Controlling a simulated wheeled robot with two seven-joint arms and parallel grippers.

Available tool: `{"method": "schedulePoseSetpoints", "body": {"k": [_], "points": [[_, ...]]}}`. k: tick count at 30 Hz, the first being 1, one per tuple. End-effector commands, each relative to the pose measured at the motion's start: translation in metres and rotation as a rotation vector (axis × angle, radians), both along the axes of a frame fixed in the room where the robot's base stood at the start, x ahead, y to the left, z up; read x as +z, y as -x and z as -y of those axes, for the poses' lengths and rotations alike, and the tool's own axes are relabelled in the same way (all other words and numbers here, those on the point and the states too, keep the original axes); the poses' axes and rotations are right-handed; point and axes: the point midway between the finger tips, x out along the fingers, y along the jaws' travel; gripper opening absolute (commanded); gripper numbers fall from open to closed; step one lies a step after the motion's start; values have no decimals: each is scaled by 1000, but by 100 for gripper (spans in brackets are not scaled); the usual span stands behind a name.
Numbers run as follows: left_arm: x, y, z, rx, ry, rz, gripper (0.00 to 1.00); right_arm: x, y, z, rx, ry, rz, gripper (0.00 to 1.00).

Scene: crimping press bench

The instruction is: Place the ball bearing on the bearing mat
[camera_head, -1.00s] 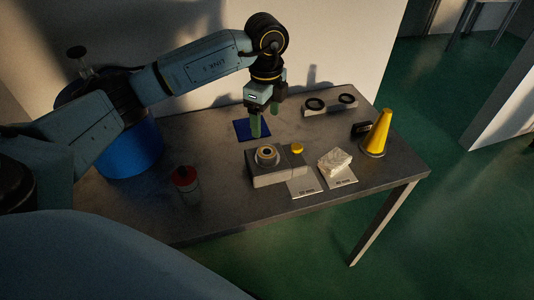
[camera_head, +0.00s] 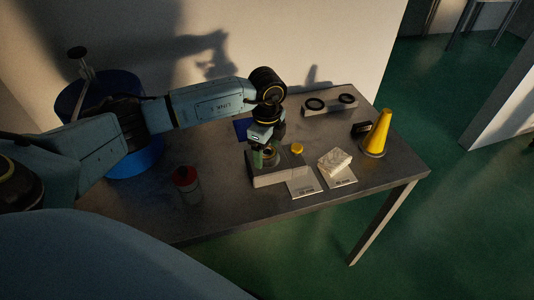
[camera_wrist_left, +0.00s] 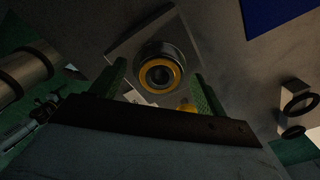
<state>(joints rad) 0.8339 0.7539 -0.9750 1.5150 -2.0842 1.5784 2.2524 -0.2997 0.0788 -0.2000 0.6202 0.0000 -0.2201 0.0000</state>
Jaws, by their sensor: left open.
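The ball bearing appears to be the round piece with an orange-yellow ring (camera_wrist_left: 160,75), seated on the grey press block (camera_head: 283,175). In the left wrist view it lies between the two green fingers. My left gripper (camera_head: 265,158) is open and points down over the block, its fingers on either side of the round piece. In the head view the gripper mostly hides that piece, and I cannot tell whether the fingers touch it. The blue mat (camera_head: 240,127), likely the bearing mat, lies behind the block, partly hidden by my arm; it also shows in the left wrist view (camera_wrist_left: 278,12).
Two pale cards (camera_head: 304,186) lie in front, one under a whitish lump (camera_head: 335,161). A yellow cone (camera_head: 377,133), a two-ring stand (camera_head: 330,105), a red-capped bottle (camera_head: 187,184) and a blue drum (camera_head: 136,160) stand around.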

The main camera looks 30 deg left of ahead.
Motion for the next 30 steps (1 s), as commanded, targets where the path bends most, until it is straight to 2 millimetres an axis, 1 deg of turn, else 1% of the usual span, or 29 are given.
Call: {"method": "schedulePoseSetpoints", "body": {"k": [2,15,20,23,26,30], "points": [[0,0,0,0,0,0,75,0,0,0,0,0,0,70],[1,0,0,0,0,1,17,0,0,0,0,0,0,70],[1,0,0,0,1,1,16,0,0,0,0,0,-1,70],[7,-1,0,0,1,3,16,0,0,0,0,0,-1,70],[21,-1,0,-1,1,6,16,0,0,0,0,0,-1,70],[50,-2,0,-1,0,7,16,0,1,1,0,1,-1,70]]}}
